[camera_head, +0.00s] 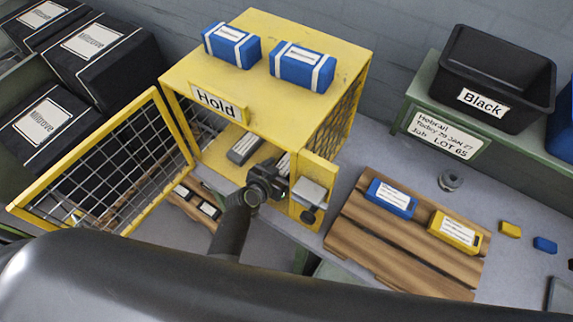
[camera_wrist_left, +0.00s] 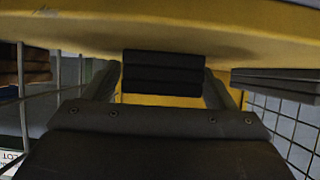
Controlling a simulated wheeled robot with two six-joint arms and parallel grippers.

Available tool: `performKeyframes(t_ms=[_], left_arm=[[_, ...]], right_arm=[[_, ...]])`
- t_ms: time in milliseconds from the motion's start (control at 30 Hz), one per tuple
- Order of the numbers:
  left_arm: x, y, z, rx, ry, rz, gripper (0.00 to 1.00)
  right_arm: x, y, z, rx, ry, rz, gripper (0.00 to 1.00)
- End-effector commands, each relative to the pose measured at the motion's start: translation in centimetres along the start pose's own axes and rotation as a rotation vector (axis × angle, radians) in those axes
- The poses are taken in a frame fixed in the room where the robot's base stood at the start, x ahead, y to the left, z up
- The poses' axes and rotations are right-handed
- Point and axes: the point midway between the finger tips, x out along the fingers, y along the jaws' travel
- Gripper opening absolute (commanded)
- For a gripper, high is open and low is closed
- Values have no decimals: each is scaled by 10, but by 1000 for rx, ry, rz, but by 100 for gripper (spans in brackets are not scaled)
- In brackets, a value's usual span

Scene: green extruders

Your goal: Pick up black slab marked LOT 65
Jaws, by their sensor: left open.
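The yellow cage (camera_head: 335,105) marked Hold stands with its mesh door (camera_head: 105,165) swung open to the left. A dark slab (camera_head: 243,148) lies inside; I cannot read any lot mark on it. A second slab with a pale label (camera_head: 283,163) shows partly behind my gripper. My left gripper (camera_head: 275,178) is at the cage's front opening. A grey slab (camera_wrist_left: 280,80) is at right. My right gripper is not in view.
Blue packs (camera_head: 302,66) sit on the cage top. A pallet (camera_head: 375,235) holds a blue case (camera_head: 391,198) and a yellow case (camera_head: 454,232). A sign (camera_head: 440,134) reading LOT 65 hangs below a black bin (camera_head: 497,70). More dark slabs (camera_head: 195,200) lie low beside the door.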

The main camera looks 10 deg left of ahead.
Motion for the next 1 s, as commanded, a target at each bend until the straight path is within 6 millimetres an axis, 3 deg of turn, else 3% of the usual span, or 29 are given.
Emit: performKeyframes(t_ms=[233,667,1000], left_arm=[[0,0,0,1,-1,0,77],[0,0,1,1,-1,-1,22],[-2,0,-4,1,1,-1,22]], right_arm=[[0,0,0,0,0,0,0],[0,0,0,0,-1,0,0],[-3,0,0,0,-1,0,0]])
